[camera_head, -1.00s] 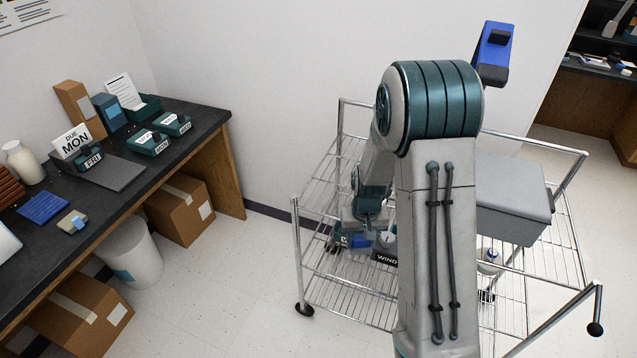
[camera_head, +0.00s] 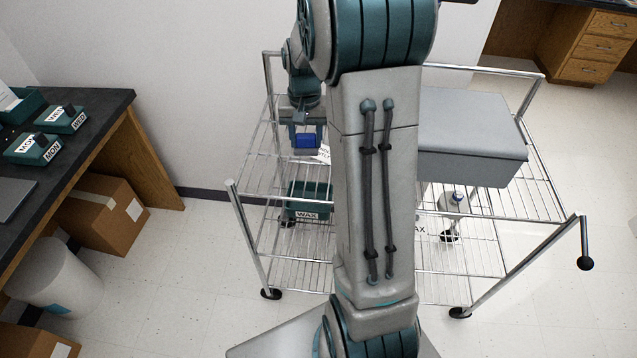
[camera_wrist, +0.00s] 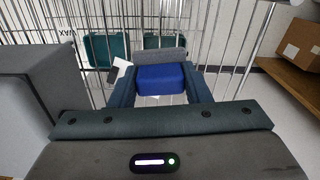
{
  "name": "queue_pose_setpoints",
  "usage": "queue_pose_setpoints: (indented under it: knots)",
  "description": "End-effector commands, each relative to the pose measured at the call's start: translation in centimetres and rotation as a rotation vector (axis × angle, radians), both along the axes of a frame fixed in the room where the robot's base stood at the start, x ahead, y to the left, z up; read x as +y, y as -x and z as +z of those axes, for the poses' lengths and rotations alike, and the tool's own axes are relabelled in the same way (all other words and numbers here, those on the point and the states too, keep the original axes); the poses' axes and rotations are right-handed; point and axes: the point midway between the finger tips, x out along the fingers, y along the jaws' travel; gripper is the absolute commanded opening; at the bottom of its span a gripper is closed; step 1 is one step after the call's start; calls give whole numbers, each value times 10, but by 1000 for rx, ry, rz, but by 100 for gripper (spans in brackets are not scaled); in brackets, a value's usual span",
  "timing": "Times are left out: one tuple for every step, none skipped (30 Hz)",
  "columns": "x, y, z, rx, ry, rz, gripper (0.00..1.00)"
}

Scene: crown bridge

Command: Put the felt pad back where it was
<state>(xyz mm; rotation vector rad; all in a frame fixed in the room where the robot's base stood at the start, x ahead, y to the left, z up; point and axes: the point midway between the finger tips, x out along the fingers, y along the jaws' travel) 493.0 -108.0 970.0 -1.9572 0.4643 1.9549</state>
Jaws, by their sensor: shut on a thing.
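My gripper (camera_head: 305,127) is shut on a blue block with a grey layer on its far side, which looks like the felt pad (camera_head: 307,141). In the wrist view the pad (camera_wrist: 160,79) sits between the two dark fingers of my gripper (camera_wrist: 161,88). In the head view it appears above the left part of the wire cart (camera_head: 285,170). A teal bin labelled WAX (camera_head: 307,193) shows lower in the cart. The wrist view shows two teal bins, left (camera_wrist: 104,49) and right (camera_wrist: 164,42), beyond the pad.
A large grey box (camera_head: 470,120) sits on the cart's right side. The cart's chrome posts and rails surround the held pad. A dark-topped desk (camera_head: 100,125) with teal containers is at the left, with cartons (camera_head: 105,215) and a bin (camera_head: 60,280) beneath.

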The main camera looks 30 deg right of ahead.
Motion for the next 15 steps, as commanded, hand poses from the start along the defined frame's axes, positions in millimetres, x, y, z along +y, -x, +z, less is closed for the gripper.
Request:
queue_pose_setpoints:
  knots:
    - [-10,3,0,-5,3,-40,22]
    - [-14,5,4,-4,3,-58,22]
    - [-19,8,8,-3,5,-80,22]
    - [-22,10,11,-2,6,-94,22]
    - [-24,11,12,-1,5,-103,22]
    - [-26,13,13,2,6,-113,22]
    - [-27,13,11,3,5,-119,22]
    - [-28,14,8,5,5,-123,22]
    - [-28,14,2,7,5,-126,22]
    - [-28,15,-3,8,5,-126,22]
    - [-28,15,-9,9,5,-127,22]
    - [-29,15,-17,8,5,-127,22]
    - [-29,15,-23,9,5,-127,22]
    - [-29,15,-28,7,4,-127,22]
    - [-29,15,-34,7,4,-127,22]
